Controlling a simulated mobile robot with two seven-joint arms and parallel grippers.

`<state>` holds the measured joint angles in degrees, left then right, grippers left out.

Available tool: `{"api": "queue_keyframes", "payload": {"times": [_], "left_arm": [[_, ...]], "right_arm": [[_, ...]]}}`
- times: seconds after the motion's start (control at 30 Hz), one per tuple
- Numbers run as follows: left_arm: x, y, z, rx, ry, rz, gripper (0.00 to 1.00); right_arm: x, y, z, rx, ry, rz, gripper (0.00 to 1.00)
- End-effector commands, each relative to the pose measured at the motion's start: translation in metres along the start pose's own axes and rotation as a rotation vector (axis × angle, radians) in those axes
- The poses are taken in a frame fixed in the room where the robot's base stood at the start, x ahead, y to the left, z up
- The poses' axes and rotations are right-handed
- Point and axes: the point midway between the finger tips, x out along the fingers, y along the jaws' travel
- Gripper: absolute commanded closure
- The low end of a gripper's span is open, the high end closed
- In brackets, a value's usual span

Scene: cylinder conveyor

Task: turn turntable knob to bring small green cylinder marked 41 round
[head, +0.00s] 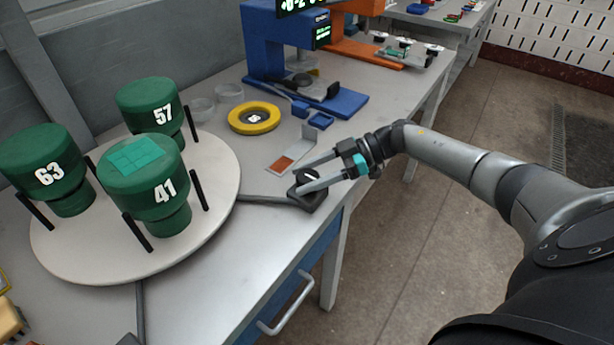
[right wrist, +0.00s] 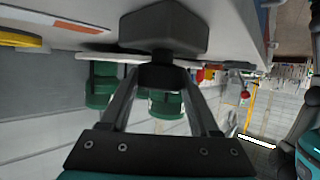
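The green cylinder marked 41 (head: 158,190) stands upright on the round pale turntable (head: 95,265), at the near right side, with a lighter teal square on its top. The green cylinders marked 63 (head: 45,170) and 57 (head: 150,105) stand behind it, left and far. The turntable knob (head: 306,177) is black and sits on a dark block (head: 312,203) near the table edge. My right gripper (head: 300,181) has its fingers on either side of the knob; in the right wrist view they appear to touch the knob (right wrist: 162,76). My left gripper is out of view.
Black posts (head: 137,232) stand between the cylinders. A yellow ring (head: 253,117), clear dishes (head: 229,95) and a blue machine (head: 275,50) stand farther back. A drawer handle (head: 288,305) projects below the table edge. The floor to the right is clear.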

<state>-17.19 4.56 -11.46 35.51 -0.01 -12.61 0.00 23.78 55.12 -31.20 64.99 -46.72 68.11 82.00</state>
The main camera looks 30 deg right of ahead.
Motion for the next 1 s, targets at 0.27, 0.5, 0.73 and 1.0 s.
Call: {"api": "queue_keyframes", "payload": {"times": [0.27, 0.5, 0.73, 1.0], "left_arm": [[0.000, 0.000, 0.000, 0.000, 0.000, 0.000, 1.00], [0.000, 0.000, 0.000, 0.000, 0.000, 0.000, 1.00], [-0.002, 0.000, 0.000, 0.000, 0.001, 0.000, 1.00], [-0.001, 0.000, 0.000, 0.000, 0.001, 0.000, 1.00]], "right_arm": [[-0.001, 0.000, 0.001, 0.002, -0.002, 0.000, 0.09], [-0.001, 0.000, 0.000, 0.001, -0.001, 0.001, 0.09], [-0.027, 0.000, 0.001, 0.002, -0.005, 0.003, 0.09], [-0.092, 0.001, 0.002, 0.003, -0.006, 0.005, 0.09]]}}
